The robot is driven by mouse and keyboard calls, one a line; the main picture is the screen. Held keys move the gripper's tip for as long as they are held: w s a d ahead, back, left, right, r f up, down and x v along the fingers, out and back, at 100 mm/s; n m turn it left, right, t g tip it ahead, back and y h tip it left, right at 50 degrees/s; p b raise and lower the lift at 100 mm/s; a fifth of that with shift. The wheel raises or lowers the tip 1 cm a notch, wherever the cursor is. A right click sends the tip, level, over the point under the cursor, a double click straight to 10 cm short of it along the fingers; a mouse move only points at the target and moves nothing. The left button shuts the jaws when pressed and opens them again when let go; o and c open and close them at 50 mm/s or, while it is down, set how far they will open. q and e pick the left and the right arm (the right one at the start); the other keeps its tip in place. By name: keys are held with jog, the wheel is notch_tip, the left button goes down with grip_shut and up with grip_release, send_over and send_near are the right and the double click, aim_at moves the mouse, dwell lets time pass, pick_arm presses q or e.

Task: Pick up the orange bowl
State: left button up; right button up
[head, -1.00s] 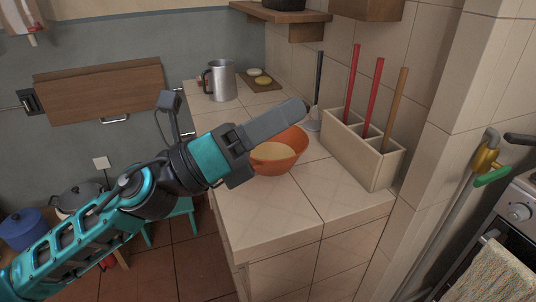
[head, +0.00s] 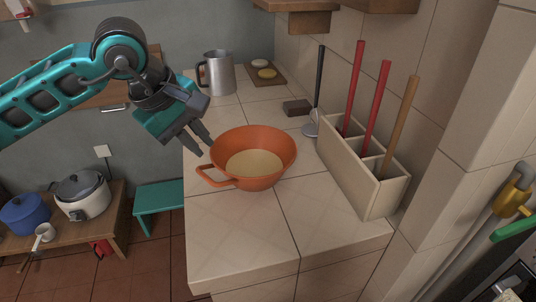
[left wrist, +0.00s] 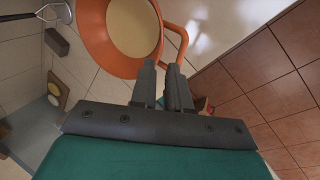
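The orange bowl (head: 272,146) stands upright on the tiled counter, with a pale inside and a loop handle on its left side. It also shows at the top of the left wrist view (left wrist: 92,38), cut off by the frame edge, its handle just beyond the fingertips. My left gripper (head: 203,143) is to the left of the bowl, a little above and behind the handle. Its two fingers (left wrist: 162,66) stand slightly apart with nothing between them. They look clear of the bowl. My right gripper is not in view.
A metal mug (head: 219,75) and a board with round items (head: 265,73) stand behind. A tiled holder (head: 350,168) with upright-handled tools is to the right of the bowl. A small brown block (head: 297,107) lies behind it. The counter front (head: 240,235) is clear.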

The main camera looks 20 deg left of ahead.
aim_at(227, 175)
pick_arm(q)
jog(key=shift+w+f, duration=0.1)
jog(key=shift+w, duration=0.15)
jog(key=x, duration=1.2)
jog(key=shift+f, duration=0.35)
jog(key=shift+s, duration=0.1)
jog(key=shift+c, duration=0.3)
grip_shut()
jog(key=shift+r, duration=0.1)
